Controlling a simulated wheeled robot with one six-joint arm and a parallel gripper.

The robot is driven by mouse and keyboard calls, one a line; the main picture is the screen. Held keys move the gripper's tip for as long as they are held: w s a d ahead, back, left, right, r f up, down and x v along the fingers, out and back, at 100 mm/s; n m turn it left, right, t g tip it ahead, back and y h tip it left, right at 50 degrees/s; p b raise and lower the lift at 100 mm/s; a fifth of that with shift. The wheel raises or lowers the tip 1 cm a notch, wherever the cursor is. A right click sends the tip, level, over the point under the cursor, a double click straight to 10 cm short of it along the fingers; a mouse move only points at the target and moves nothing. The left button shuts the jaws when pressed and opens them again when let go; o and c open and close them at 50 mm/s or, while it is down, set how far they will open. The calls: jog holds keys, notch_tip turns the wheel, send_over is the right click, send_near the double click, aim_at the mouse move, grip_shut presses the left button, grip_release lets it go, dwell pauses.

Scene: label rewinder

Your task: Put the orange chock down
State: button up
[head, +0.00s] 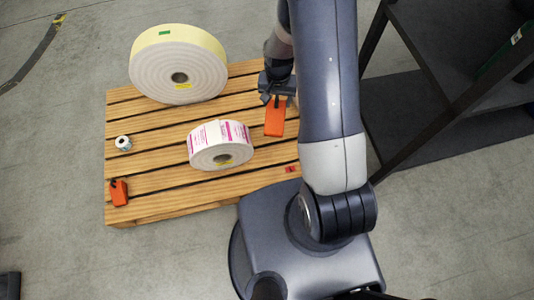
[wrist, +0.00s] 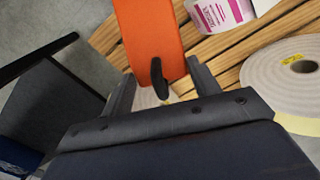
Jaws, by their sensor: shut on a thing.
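An orange chock (head: 275,120) with a black handle hangs below my gripper (head: 277,92) at the right side of the wooden pallet (head: 150,163) in the head view. In the wrist view, the orange chock (wrist: 149,35) fills the upper middle, and its black handle sits between the fingers of my gripper (wrist: 158,80). The gripper is shut on it. I cannot tell whether the chock touches the pallet. A second orange chock (head: 119,193) lies at the pallet's front left corner.
A pink-and-white label roll (head: 220,145) lies mid-pallet, left of the held chock. A small roll (head: 123,142) sits at the left edge. A dark shelf (head: 440,60) stands on the right.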

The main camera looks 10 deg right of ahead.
jog(key=s+d+f+m+b, duration=0.1)
jog(key=s+f+m+b, duration=0.35)
jog(key=f+b, duration=0.6)
jog(key=s+f+m+b, duration=0.3)
jog(key=f+m+b, duration=0.2)
jog(key=f, duration=1.1)
jog(key=s+d+f+m+b, duration=0.1)
jog(key=s+f+m+b, duration=0.3)
jog(key=f+b, duration=0.65)
jog(key=w+f, duration=0.2)
jog(key=w, duration=0.4)
jog(key=w+a+f+b, duration=0.1)
jog(key=w+f, duration=0.1)
jog(key=w, duration=0.4)
jog(key=w+a+f, duration=0.1)
jog(key=w+f, duration=0.1)
jog(key=w, duration=0.3)
jog(key=shift+w+a+f, duration=0.15)
jog(key=shift+w, duration=0.25)
jog(key=o, duration=1)
